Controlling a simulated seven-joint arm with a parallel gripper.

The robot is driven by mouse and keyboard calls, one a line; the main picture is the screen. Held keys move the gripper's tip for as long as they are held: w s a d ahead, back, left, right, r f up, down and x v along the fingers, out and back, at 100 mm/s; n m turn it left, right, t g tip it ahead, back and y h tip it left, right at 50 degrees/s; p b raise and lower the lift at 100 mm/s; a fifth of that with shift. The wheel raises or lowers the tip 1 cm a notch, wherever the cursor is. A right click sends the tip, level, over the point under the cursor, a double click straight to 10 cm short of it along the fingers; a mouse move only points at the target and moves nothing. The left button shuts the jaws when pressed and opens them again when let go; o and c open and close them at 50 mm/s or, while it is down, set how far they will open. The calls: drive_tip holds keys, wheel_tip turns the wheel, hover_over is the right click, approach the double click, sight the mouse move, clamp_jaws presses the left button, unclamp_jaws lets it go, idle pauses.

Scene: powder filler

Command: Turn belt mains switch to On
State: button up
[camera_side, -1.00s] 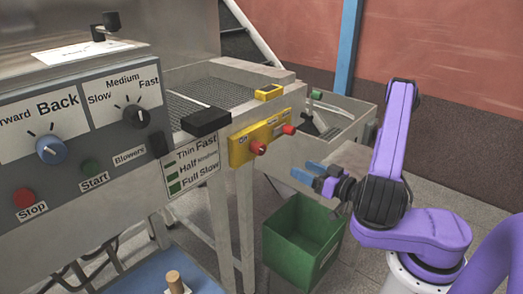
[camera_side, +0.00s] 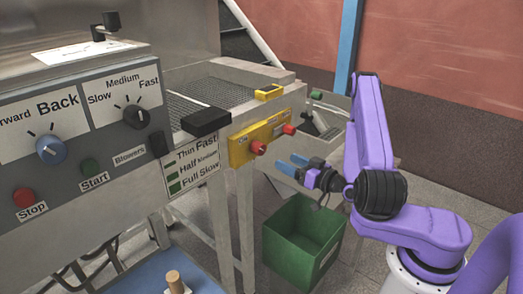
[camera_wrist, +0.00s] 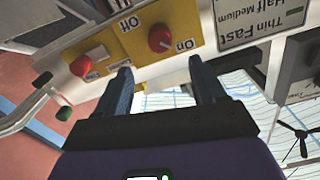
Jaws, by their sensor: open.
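A yellow switch panel (camera_side: 272,136) with two red knobs is on the front of the machine. The near knob (camera_side: 258,148) shows in the wrist view as a red knob (camera_wrist: 160,38) between upside-down "Off" and "On" labels. Which label it points to is hard to tell. The second red knob (camera_side: 289,129) also shows in the wrist view (camera_wrist: 80,65), with labels too small to read. My gripper (camera_side: 290,163) is open and empty, in front of and below the panel, apart from both knobs. In the wrist view its blue fingers (camera_wrist: 160,75) are spread below the near knob.
A green bin (camera_side: 305,240) stands on the floor below my gripper. A speed label plate (camera_side: 192,166) and a black box (camera_side: 206,121) are left of the panel. A grey control panel (camera_side: 75,150) with dials and buttons is further left.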

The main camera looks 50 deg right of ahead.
sight(263, 150)
drive_tip(key=w, duration=1.1)
drive_tip(key=shift+w, duration=0.4)
drive_tip(key=c, duration=1)
